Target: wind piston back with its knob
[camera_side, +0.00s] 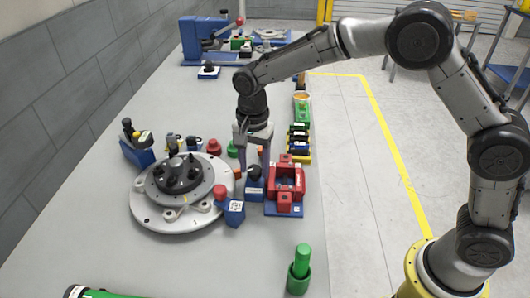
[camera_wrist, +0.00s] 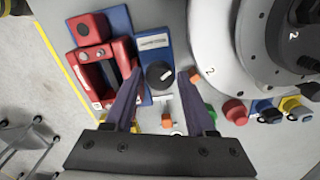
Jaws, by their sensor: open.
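A black round knob (camera_wrist: 159,75) sits on a blue block with a pale label (camera_wrist: 153,42). The knob also shows in the side view (camera_side: 254,171). The red caliper-like fixture (camera_side: 286,184) stands on a blue base just to its right; in the wrist view the red fixture (camera_wrist: 97,55) is left of the knob. My gripper (camera_side: 253,172) points down over the blue block. In the wrist view its fingers (camera_wrist: 162,77) are apart, one on each side of the knob, with visible gaps. The piston itself I cannot make out clearly.
A large round pale disc with a black hub (camera_side: 180,172) lies left of my gripper. A blue block with a red knob (camera_side: 234,210) stands near its edge. Small coloured parts stand behind. A green cylinder (camera_side: 300,270) stands in front, with bare table around it.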

